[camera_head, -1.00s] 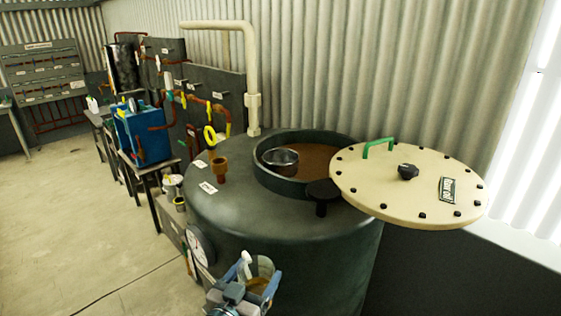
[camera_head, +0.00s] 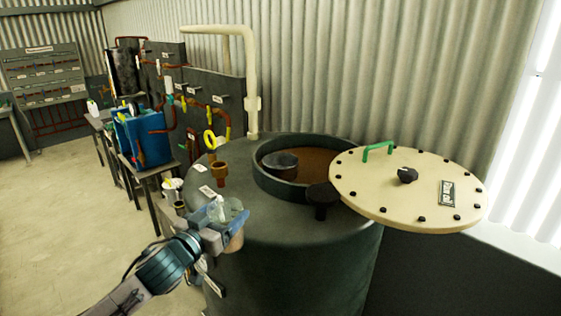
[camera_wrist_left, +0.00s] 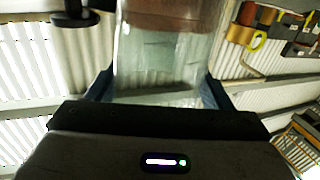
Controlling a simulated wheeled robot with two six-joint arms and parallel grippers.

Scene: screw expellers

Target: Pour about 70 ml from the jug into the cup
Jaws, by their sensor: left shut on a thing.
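My left gripper (camera_head: 222,228) is shut on a clear, see-through vessel, which I take to be the jug (camera_head: 234,210). Its lower part looks brownish in the head view. It is held in front of the big dark green tank, at about the height of its top edge. In the left wrist view the jug (camera_wrist_left: 160,50) stands between the two fingers, and its contents are hard to make out. I cannot tell for sure which thing is the cup. A small light container (camera_head: 172,188) stands left of the tank. My right gripper is not in view.
The green tank (camera_head: 300,235) has an open round mouth with brown contents and a dark round thing (camera_head: 280,163) inside. Its cream lid (camera_head: 400,200) is swung to the right. A brown fitting (camera_head: 219,173) and a cream pipe (camera_head: 252,80) rise nearby. Floor at left is clear.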

